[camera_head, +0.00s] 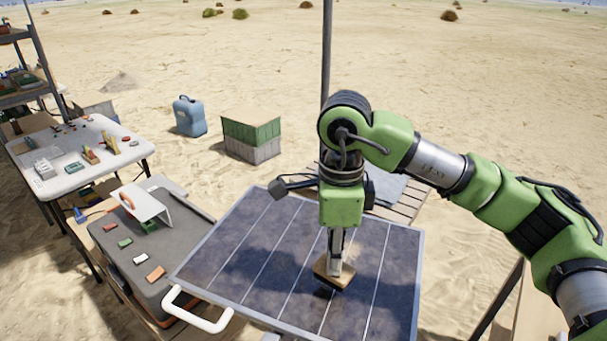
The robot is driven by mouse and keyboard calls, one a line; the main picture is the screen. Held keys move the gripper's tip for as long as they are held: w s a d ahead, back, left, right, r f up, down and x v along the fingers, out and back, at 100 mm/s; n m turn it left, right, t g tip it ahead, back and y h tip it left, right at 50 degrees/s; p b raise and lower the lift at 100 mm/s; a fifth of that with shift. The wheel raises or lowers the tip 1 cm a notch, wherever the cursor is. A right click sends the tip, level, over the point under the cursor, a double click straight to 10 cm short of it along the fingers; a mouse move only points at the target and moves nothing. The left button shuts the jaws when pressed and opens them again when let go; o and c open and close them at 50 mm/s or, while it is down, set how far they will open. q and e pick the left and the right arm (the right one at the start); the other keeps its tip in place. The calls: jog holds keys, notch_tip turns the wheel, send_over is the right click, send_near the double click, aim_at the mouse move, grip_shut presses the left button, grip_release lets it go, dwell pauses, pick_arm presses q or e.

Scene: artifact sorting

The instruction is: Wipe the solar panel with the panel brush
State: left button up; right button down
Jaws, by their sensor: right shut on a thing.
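The solar panel (268,262) lies in the lower middle, a dark blue framed surface with pale lines and brownish dusty patches. My right gripper (336,258) points down over its right half. It is shut on the panel brush (333,276), which has a tan block and dark underside. The brush is at or just above the panel surface; I cannot tell whether it touches. The gripper hides part of the brush's handle. My left gripper is not in view.
A white handle (197,313) sticks out at the panel's lower left. A grey-topped table (150,245) with small blocks stands left, a white table (70,160) beyond it. A dark pole (326,50) rises behind my right arm. A green crate (250,135) and blue jug (189,117) stand on sand.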

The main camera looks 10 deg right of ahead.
notch_tip(320, 180, up, 2)
jog(key=shift+p, duration=0.35)
notch_tip(320, 180, up, 2)
jog(key=shift+s+r+p, duration=0.1)
jog(key=shift+p, duration=0.45)
jog(key=shift+r, duration=0.25)
